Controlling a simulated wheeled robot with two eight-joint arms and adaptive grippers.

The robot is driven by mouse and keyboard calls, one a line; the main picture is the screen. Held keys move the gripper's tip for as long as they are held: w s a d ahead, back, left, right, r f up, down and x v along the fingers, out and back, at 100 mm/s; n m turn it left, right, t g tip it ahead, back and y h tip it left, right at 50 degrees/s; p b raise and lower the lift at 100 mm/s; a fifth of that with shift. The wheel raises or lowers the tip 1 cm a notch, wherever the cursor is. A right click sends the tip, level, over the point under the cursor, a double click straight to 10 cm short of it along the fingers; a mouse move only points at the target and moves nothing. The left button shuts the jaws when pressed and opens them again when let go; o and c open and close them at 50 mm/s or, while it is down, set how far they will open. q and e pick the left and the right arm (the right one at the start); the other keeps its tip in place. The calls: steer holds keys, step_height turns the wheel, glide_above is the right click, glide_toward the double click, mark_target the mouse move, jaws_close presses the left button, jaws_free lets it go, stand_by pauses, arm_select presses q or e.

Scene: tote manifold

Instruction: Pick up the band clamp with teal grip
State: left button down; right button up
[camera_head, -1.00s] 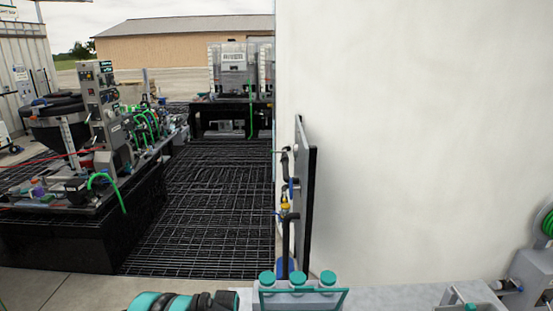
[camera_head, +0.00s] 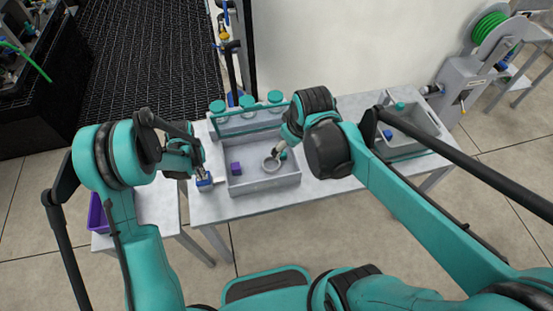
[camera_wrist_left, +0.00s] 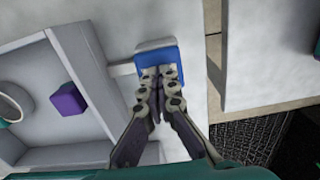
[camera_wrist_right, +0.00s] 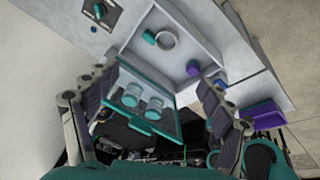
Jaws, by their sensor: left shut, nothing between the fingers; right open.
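The band clamp, a pale ring (camera_head: 271,164) with a teal grip (camera_head: 283,155), lies in the grey tray (camera_head: 262,186) on the table. In the right wrist view, its ring (camera_wrist_right: 166,39) and teal grip (camera_wrist_right: 149,37) show beyond my right gripper. My right gripper (camera_wrist_right: 152,82) is open, its fingers spread and nothing held; in the head view its wrist partly hides it above the tray. My left gripper (camera_wrist_left: 158,74) is shut and empty, its tips at a blue block (camera_wrist_left: 152,60) beside the tray. Only part of the ring (camera_wrist_left: 12,102) shows in the left wrist view.
A purple block (camera_head: 236,168) lies in the same tray. A rack with teal-lidded jars (camera_head: 247,102) stands behind it. A second grey bin (camera_head: 422,125) and a green hose reel (camera_head: 489,27) are to the right. A purple bin (camera_head: 97,214) sits at lower left.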

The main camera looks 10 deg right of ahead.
steer(key=w+a+f+n+g, duration=0.2)
steer(key=w+f+n, duration=0.2)
steer(key=w+f, duration=0.25)
steer(key=n+g, duration=0.2)
steer(key=n, duration=0.2)
glide_above(269, 166)
steer(key=f, duration=1.5)
steer(key=shift+s+f, duration=0.15)
steer(key=shift+s, duration=0.25)
steer(key=f, duration=0.5)
steer(key=shift+w+f, duration=0.15)
steer(key=shift+w, duration=0.2)
steer(key=c, duration=1.3)
